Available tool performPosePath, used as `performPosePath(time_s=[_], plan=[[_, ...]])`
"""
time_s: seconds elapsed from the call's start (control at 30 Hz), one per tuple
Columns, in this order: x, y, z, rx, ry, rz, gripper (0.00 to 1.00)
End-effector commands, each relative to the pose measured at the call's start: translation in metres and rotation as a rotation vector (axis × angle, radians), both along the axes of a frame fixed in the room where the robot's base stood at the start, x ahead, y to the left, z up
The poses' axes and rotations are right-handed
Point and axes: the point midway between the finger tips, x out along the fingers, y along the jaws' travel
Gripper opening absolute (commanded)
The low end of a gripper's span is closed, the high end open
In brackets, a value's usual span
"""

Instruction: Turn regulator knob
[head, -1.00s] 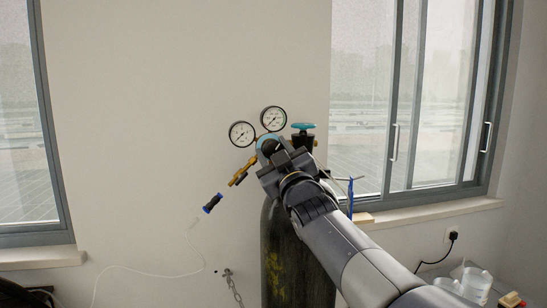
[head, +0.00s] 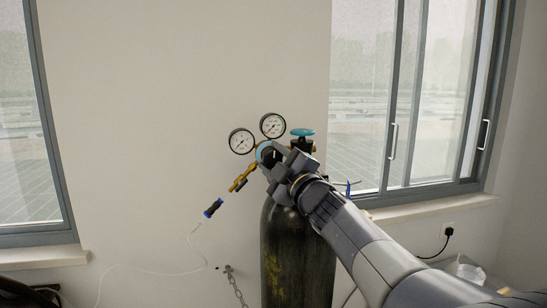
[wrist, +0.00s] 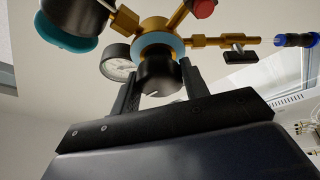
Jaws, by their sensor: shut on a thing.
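The black regulator knob (wrist: 160,78) sits in front of a teal ring (wrist: 165,43) on the brass regulator (head: 240,182). It carries a small white mark near its lower edge in the wrist view. My gripper (wrist: 160,74) is shut on the knob, one finger on each side. In the head view my gripper (head: 272,158) covers most of the knob. Two round gauges (head: 242,141) (head: 273,125) stand above the regulator. The regulator is at the top of a dark gas cylinder (head: 285,240).
A teal-topped valve (head: 302,133) is just right of the regulator. A blue-and-black hose connector (head: 213,208) hangs to the left with a thin clear tube. A chain (head: 234,285) hangs on the wall. Windows flank the cylinder.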

Motion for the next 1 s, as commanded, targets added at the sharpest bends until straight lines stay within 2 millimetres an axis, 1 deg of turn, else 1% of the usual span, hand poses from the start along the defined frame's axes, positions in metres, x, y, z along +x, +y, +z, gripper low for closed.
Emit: performPosePath(time_s=[0.33, 0.37, 0.6, 0.87, 1.0], plan=[[-0.0002, -0.0001, 0.0008, -0.002, -0.003, 0.0, 0.2], [-0.0002, -0.0001, 0.0008, -0.002, -0.003, 0.0, 0.44], [-0.0002, 0.0, 0.0006, -0.002, -0.002, 0.0, 0.63], [-0.0008, -0.0005, 0.0001, -0.002, -0.002, 0.0, 0.64], [-0.0091, -0.0068, -0.0029, -0.002, -0.002, -0.001, 0.64]])
